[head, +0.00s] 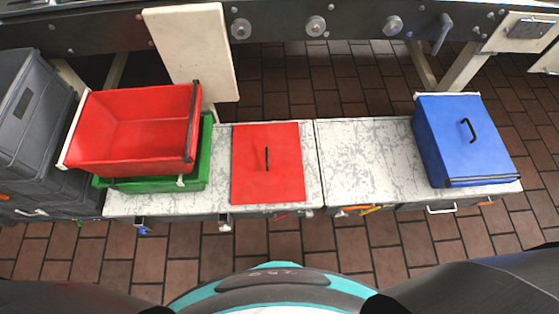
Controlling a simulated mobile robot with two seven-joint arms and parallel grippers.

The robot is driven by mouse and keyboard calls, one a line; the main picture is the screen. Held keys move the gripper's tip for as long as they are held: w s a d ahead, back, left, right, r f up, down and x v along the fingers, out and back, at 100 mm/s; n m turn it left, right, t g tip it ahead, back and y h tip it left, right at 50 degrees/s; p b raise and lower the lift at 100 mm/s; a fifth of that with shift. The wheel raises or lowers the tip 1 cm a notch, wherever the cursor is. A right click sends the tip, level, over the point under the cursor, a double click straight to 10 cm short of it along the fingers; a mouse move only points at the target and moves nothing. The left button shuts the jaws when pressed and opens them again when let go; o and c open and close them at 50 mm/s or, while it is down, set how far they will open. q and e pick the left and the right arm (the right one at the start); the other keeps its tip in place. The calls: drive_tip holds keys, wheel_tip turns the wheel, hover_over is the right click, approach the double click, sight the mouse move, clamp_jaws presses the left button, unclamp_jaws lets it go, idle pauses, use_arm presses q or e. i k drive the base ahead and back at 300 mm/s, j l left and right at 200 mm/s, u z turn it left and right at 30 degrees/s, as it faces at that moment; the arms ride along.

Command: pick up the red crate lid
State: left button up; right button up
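The red crate lid (285,175) lies flat on the speckled white bench top, left of the bench's middle seam. It is a red square with a small black handle (267,158) in its centre. The open red crate (135,125) stands to its left, stacked on a green crate (198,172), and looks empty. Nothing covers the lid. Neither of my grippers shows in the head view; only dark arm parts show at the bottom left and bottom right corners.
A blue crate with a closed blue lid and black handle (460,135) stands at the bench's right end. Grey crates (35,120) are stacked at the far left. The bench top (365,165) between red lid and blue crate is clear. A machine frame (350,22) runs behind.

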sight(267, 163)
drive_tip(key=u, duration=1.2)
drive_tip(key=z, duration=1.2)
drive_tip(key=i+l, duration=0.25)
drive_tip(key=l, duration=0.15)
drive_tip(key=i+l+z, duration=0.1)
drive_tip(key=i+l, duration=0.15)
drive_tip(key=l, duration=0.2)
